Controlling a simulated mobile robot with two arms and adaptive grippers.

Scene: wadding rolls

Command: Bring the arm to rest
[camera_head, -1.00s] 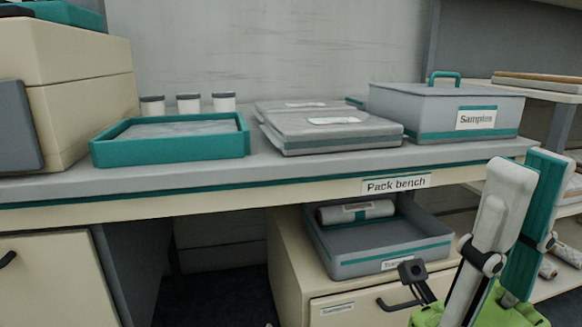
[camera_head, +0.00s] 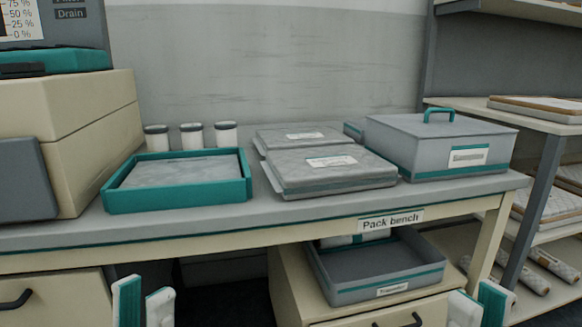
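My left gripper (camera_head: 144,300) shows at the bottom left edge, in front of the pack bench. Only its teal and white fingertips show, with a gap between them and nothing in it. My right gripper (camera_head: 478,305) shows at the bottom right, in front of the lower cabinet.
The pack bench (camera_head: 300,210) carries a teal-rimmed tray (camera_head: 245,180), several white-bodied jars, two grey quilted packs and a lidded grey box (camera_head: 430,150). A grey tray (camera_head: 385,290) with a pale roll (camera_head: 352,239) sits below. Shelves stand at right.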

